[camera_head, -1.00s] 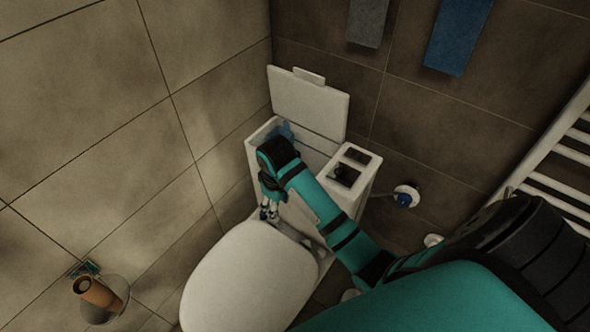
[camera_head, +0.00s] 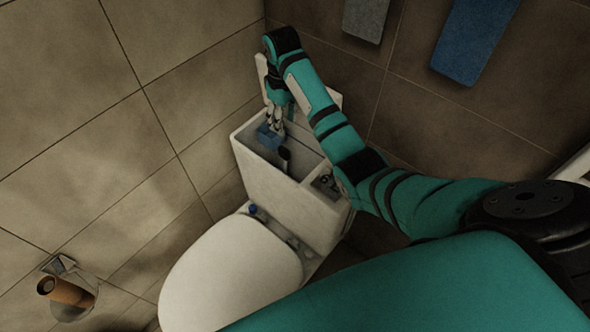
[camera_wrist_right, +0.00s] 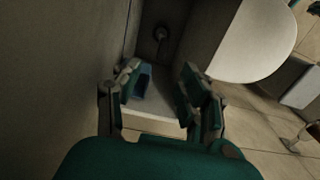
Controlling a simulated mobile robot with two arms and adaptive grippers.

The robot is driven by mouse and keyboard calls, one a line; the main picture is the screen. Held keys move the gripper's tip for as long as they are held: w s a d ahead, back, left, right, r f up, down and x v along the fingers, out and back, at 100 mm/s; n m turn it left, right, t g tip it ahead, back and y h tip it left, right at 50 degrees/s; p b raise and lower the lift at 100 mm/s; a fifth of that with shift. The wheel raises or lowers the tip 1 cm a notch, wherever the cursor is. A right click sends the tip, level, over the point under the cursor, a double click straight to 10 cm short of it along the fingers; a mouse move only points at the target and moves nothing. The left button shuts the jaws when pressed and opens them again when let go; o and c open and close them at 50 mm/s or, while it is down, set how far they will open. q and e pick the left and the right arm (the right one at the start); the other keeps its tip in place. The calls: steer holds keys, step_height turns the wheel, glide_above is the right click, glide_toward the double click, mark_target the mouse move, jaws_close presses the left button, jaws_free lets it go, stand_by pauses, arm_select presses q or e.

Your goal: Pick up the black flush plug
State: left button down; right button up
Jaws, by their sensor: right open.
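The white cistern (camera_head: 275,195) stands open at the top. Inside it, a black piece with a rounded top, which looks like the black flush plug (camera_head: 285,154), shows beside a blue block (camera_head: 268,137). In the right wrist view, a dark round knob on a stem, likely the same plug (camera_wrist_right: 160,34), lies beyond the fingertips, with the blue block (camera_wrist_right: 143,80) nearer. My right gripper (camera_head: 277,118) is open over the cistern's opening, just above the blue block, with nothing held. In the right wrist view its fingers (camera_wrist_right: 160,78) are spread apart. My left gripper is out of view.
The closed toilet lid (camera_head: 235,272) lies in front of the cistern. The raised cistern cover (camera_head: 261,72) is mostly behind my arm. Tiled walls stand close on the left and behind. A blue towel (camera_head: 472,40) and a grey one (camera_head: 365,18) hang above.

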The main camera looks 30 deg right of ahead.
glide_above(285, 161)
steer(key=f, duration=0.7)
steer(key=shift+w+d+f, duration=0.1)
steer(key=shift+w+f, duration=0.15)
steer(key=shift+f, duration=0.05)
step_height(285, 161, down, 4)
steer(key=shift+f, duration=0.4)
step_height(285, 161, down, 4)
steer(key=shift+s+r, duration=0.15)
steer(key=shift+f, duration=0.55)
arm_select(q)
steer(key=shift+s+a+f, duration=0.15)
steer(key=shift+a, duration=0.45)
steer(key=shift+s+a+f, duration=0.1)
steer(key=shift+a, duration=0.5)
arm_select(e)
jaws_close()
